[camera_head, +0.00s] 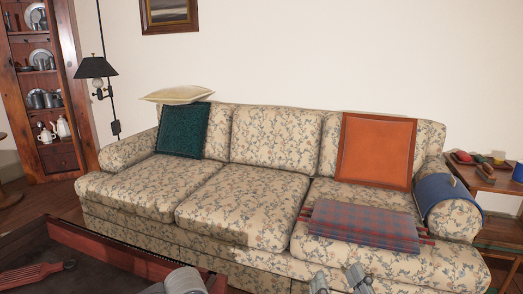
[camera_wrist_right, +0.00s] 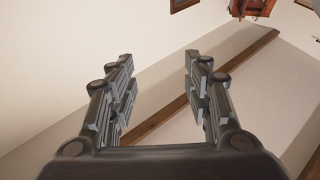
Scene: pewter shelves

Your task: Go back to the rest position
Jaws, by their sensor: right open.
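My right gripper (camera_head: 338,279) shows at the bottom edge of the head view, in front of the sofa's seat edge. Its two fingers are apart. In the right wrist view, my right gripper (camera_wrist_right: 157,62) is open with nothing between its fingers. Beyond the fingers are a pale wall and a brown wooden strip (camera_wrist_right: 255,47). Grey parts of my own body show at the bottom of the head view, left of the gripper. I cannot make out a left gripper.
A floral sofa (camera_head: 262,190) fills the middle, with a teal cushion (camera_head: 184,129), an orange cushion (camera_head: 375,150) and a plaid blanket (camera_head: 365,224). A dark wooden table (camera_head: 110,250) is at lower left. A side table (camera_head: 485,181) stands at right.

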